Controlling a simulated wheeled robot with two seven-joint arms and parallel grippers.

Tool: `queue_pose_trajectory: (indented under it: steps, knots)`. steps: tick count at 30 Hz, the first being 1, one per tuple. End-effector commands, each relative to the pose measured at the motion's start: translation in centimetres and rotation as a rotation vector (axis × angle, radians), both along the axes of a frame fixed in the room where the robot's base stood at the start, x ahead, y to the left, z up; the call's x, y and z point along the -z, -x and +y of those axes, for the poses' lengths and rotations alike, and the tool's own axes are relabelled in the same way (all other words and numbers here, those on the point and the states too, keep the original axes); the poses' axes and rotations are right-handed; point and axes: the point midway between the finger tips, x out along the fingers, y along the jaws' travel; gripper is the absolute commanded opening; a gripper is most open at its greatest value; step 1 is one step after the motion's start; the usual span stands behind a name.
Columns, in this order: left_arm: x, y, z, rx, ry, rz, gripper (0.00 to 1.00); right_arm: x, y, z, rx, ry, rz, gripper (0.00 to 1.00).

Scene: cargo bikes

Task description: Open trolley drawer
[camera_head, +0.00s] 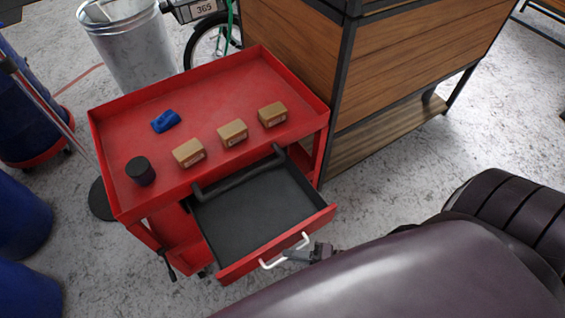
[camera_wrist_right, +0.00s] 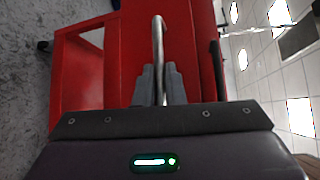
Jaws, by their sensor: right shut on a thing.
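The red trolley (camera_head: 105,125) stands at the centre left of the head view. Its drawer (camera_head: 285,247) is pulled out toward me, and its dark inside shows empty. A white handle (camera_head: 285,254) is on the drawer's front. My right gripper (camera_head: 297,256) is shut on this handle. In the right wrist view the two fingers of the gripper (camera_wrist_right: 160,86) close around the handle bar (camera_wrist_right: 158,45), with the red drawer front behind it. My left gripper is not in view.
On the trolley's top lie three small cardboard boxes (camera_head: 232,133), a blue object (camera_head: 166,121) and a black cylinder (camera_head: 140,171). A wooden workbench (camera_head: 400,60) stands close on the right. A metal bin (camera_head: 135,45) and blue barrels (camera_head: 20,215) stand on the left.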

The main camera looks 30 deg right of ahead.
Motion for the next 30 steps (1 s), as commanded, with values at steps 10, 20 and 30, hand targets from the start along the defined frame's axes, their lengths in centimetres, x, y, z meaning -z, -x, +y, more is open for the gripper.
queue_pose_trajectory:
  steps: [10,20,30]
  knots:
    - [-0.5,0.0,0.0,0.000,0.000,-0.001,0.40,0.0,1.8,0.0,-0.002,0.000,0.000,0.00]
    - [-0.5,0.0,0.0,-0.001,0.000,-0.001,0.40,0.0,1.8,0.0,-0.002,-0.001,0.001,0.20]
    - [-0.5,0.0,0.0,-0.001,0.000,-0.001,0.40,0.0,1.7,0.0,-0.001,0.000,0.000,0.32]
